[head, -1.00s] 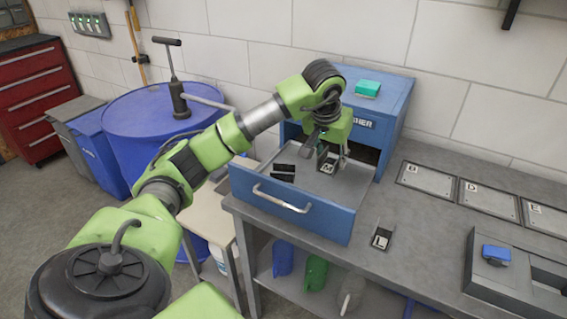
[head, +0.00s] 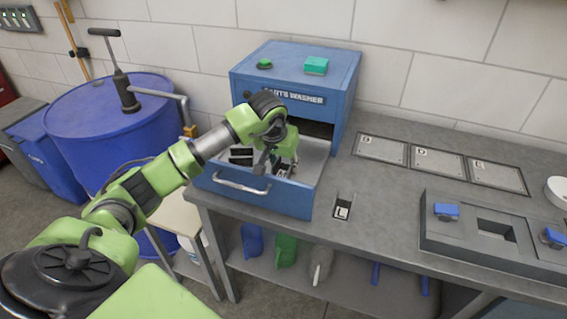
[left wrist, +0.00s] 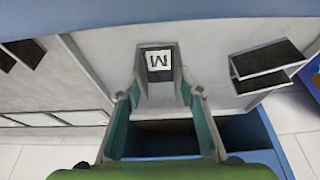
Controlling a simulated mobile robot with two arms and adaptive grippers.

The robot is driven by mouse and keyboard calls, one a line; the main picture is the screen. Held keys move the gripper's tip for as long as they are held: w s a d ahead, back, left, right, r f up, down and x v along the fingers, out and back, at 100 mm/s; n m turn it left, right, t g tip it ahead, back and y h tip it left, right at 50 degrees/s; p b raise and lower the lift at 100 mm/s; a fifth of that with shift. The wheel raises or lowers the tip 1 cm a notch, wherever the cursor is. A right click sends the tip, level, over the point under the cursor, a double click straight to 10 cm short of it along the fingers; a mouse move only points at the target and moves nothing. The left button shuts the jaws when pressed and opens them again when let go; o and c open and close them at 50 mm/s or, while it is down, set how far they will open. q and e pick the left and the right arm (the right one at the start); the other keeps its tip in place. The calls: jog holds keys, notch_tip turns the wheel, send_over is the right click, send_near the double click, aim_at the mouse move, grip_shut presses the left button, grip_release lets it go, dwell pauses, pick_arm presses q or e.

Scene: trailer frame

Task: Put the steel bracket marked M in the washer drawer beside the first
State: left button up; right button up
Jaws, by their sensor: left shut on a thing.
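The steel bracket marked M (left wrist: 160,62) is between the fingers of my left gripper (left wrist: 163,92) in the left wrist view, its label facing the camera. In the head view my left gripper (head: 277,168) is shut on it inside the open washer drawer (head: 255,194), towards the right side. Whether the bracket touches the drawer floor I cannot tell. Another bracket with dark faces (head: 241,154) lies in the drawer to the left of the gripper; it seems to show at the right of the left wrist view (left wrist: 264,68). My right gripper is out of view.
The blue parts washer (head: 345,85) stands behind the drawer. A bracket marked L (head: 343,207) sits on the grey bench right of the drawer. Lettered plates (head: 438,163) and a grey fixture with blue clamps (head: 460,240) lie further right. A blue drum (head: 110,120) stands left.

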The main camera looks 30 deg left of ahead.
pick_arm(q)
jog(key=shift+f, duration=0.1)
jog(key=o, duration=1.2)
jog(key=shift+o, duration=0.9)
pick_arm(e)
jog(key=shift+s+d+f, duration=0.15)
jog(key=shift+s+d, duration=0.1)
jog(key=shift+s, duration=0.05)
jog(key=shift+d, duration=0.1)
pick_arm(q)
jog(key=shift+r, duration=0.4)
jog(key=b+v, duration=0.1)
jog(key=v, duration=1)
jog(key=shift+s+r, duration=0.2)
jog(key=shift+s, duration=0.15)
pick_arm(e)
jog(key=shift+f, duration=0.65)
